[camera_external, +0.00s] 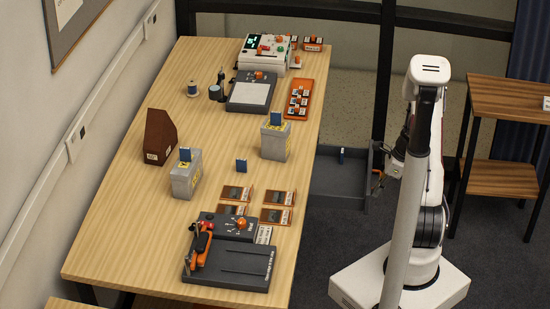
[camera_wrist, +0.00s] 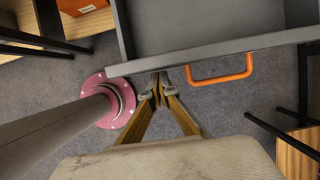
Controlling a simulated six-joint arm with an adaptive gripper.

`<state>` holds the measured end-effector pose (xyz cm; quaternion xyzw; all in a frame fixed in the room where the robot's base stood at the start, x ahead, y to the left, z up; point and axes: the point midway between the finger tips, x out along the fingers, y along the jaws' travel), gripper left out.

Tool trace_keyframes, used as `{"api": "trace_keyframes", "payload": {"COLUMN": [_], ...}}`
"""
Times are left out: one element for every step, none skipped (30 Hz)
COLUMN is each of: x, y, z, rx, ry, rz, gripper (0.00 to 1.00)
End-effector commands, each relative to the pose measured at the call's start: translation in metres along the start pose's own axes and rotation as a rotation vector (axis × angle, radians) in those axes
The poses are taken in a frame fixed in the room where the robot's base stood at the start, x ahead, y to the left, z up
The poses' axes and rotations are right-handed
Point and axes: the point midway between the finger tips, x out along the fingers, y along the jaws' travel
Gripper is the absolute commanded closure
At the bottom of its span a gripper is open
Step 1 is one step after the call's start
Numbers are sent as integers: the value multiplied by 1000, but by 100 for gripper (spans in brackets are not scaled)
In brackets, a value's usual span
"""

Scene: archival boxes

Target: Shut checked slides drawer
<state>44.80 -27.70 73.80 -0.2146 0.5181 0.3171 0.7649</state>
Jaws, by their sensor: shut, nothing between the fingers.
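The dark grey drawer (camera_external: 338,182) stands pulled out beyond the right side of the wooden table. Its grey front edge (camera_wrist: 250,45) crosses the upper part of the wrist view, with an orange handle (camera_wrist: 222,80) on its outer face. My gripper (camera_wrist: 159,88) is shut and empty, its fingertips at the drawer front, left of the handle. I cannot tell whether they touch it. In the external view my gripper is small and partly hidden by my arm near the drawer's right end. A small dark item with a white top (camera_external: 341,155) shows at the drawer's far side.
The wooden table (camera_external: 130,225) holds grey boxes (camera_external: 186,175), a brown file holder (camera_external: 160,137), several slide mounts (camera_external: 276,216) and devices. A wooden shelf unit (camera_external: 495,175) stands at the right. Dark floor (camera_external: 325,245) is clear in front of the drawer.

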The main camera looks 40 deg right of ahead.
Motion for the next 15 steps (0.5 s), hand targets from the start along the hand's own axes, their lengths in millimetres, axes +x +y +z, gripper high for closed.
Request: {"api": "trace_keyframes", "payload": {"x": [0, 1, 2, 2, 3, 5, 6, 7, 9, 11, 13, 15, 18, 20, 23], "y": [0, 0, 0, 0, 0, 0, 0, 0, 0, 0, 0, 0, 0, 0, 0], "z": [1, 2, 4, 6, 8, 12, 15, 18, 23, 27, 32, 38, 43, 49, 56], "rx": [-1, -1, -1, -1, -1, -2, -3, -3, -3, -3, -4, -4, -5, -5, -5], "ry": [0, 0, 0, 0, 0, -1, -1, -1, -1, -1, 0, 0, 0, 0, 0], "rz": [0, 0, 0, 0, 0, 1, 1, 1, 1, 1, 1, 0, 0, 0, 0], "gripper": [100, 100, 100, 100, 100, 100, 100, 100, 100, 100, 100, 100, 100, 100, 100]}}
